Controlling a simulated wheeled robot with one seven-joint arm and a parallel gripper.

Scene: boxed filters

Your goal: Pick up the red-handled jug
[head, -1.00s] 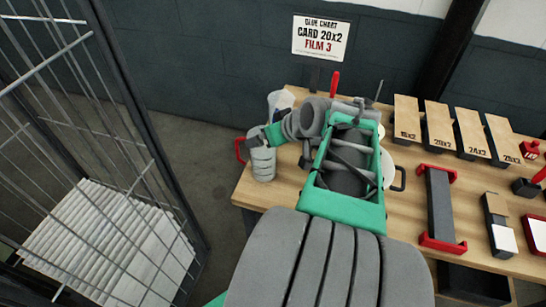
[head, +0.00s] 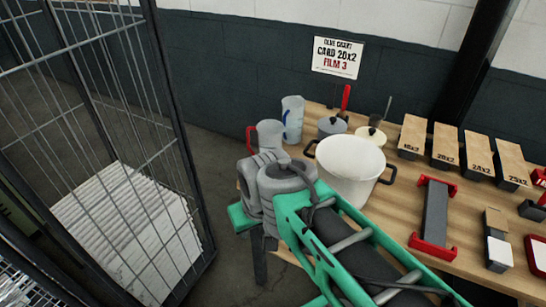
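The red-handled jug (head: 269,133) is a pale grey jug at the left end of the wooden table. It looks upright, with its red handle (head: 250,138) on its left side. My arm's grey joints hide its lower part. My gripper (head: 257,259) seems to be the dark part hanging below the green wrist piece, off the table's left front corner. It is below and in front of the jug in the picture. No jug shows in it, and its opening cannot be made out.
A large white pot (head: 350,168) with dark handles stands to the right. Lidded pots stand behind it. A wire cage (head: 120,130) rises at the left, with floor between it and the table.

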